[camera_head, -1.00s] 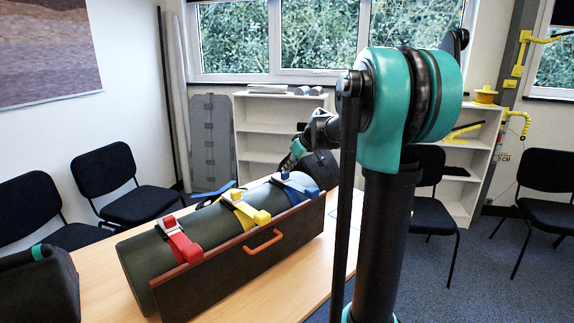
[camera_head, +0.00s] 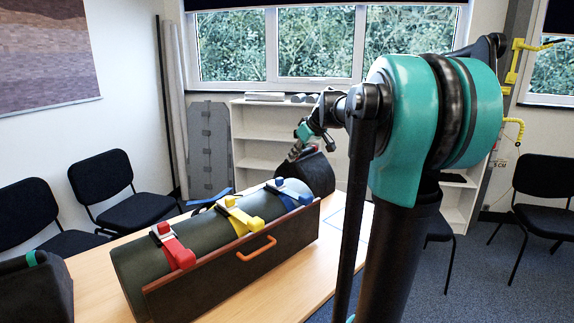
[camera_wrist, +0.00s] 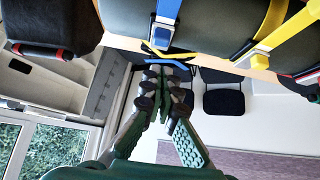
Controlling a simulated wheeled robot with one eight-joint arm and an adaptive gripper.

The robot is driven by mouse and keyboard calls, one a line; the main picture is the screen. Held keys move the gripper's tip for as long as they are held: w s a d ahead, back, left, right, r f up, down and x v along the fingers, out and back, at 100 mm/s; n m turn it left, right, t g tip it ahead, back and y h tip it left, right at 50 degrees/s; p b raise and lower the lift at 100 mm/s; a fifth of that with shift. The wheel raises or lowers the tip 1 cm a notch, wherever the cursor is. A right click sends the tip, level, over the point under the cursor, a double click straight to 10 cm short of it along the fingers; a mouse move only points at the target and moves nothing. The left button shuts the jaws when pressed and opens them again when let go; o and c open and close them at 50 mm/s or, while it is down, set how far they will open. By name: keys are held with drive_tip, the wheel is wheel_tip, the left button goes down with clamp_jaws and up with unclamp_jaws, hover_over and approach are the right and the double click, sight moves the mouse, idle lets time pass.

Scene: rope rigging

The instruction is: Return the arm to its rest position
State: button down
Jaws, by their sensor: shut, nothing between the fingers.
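My gripper (camera_head: 298,152) is in the air above the far end of the table, close above the dark block there. In the wrist view my gripper (camera_wrist: 165,72) has its fingers together, with nothing between them. A dark green cylinder (camera_head: 200,232) lies in a dark holder (camera_head: 215,282) with an orange handle. A red strap (camera_head: 173,247), a yellow strap (camera_head: 240,217) and a blue strap (camera_head: 291,193) cross over it. The yellow strap (camera_wrist: 270,25) and blue strap (camera_wrist: 163,22) also show in the wrist view, clear of my fingers.
A dark block (camera_head: 315,172) stands at the far end of the wooden table (camera_head: 88,268). Another dark block (camera_head: 35,290) sits at the near left. Chairs (camera_head: 105,180) stand along the left wall. A white shelf (camera_head: 255,135) stands under the window. The air above the cylinder is clear.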

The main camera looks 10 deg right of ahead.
drive_tip(key=s+d+f+m+g+h, duration=0.1)
drive_tip(key=s+f+m+h, duration=0.3)
drive_tip(key=s+f, duration=2.6)
drive_tip(key=s+m+g, duration=0.1)
drive_tip(key=s+m, duration=0.1)
drive_tip(key=shift+m, duration=0.4)
drive_tip(key=shift+w, duration=0.1)
